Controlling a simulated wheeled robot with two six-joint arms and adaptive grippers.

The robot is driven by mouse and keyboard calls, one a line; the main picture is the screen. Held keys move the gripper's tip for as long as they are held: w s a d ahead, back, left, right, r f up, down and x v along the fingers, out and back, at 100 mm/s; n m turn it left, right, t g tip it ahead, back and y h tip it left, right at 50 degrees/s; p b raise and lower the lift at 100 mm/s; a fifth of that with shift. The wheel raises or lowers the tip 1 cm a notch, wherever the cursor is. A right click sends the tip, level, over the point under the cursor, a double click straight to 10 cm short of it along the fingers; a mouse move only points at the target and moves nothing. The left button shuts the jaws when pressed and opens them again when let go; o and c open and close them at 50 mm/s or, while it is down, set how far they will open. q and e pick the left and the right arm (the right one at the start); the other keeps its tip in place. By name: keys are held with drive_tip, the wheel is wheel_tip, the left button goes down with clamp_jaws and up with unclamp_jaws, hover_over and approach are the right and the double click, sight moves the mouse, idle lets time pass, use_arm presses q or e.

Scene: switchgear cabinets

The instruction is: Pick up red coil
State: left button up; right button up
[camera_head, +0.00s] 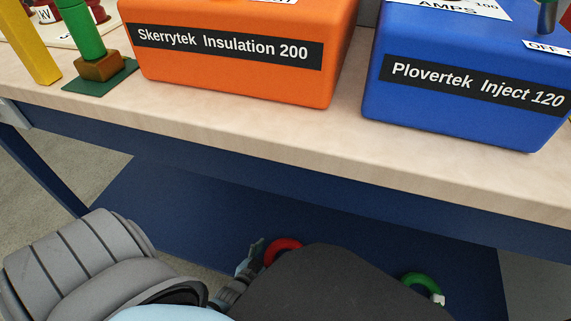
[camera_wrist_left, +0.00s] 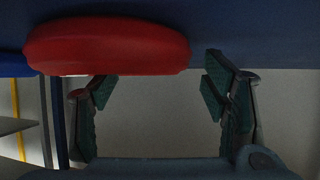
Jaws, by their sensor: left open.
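The red coil (camera_head: 282,248) lies on the blue lower shelf under the bench. In the head view it is partly hidden behind a dark arm part of mine. In the left wrist view the red coil (camera_wrist_left: 108,46) shows large and close at the upper left, seen edge-on. My left gripper (camera_head: 252,256) is beside the coil's left side in the head view, largely hidden. In the left wrist view my left gripper (camera_wrist_left: 160,88) has its two green-padded fingers wide apart, with nothing held between them. My right gripper is not in view.
A green coil (camera_head: 424,284) lies on the lower shelf (camera_head: 200,200) further right. The bench top (camera_head: 345,125) overhangs the shelf. On it stand an orange insulation tester (camera_head: 230,80), a blue injection tester (camera_head: 450,115), and green and yellow items at the left.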

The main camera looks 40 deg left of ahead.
use_arm(q)
drive_tip(key=shift+w+f, duration=0.1)
drive_tip(key=shift+w, duration=0.15)
drive_tip(key=shift+c, duration=0.4)
clamp_jaws()
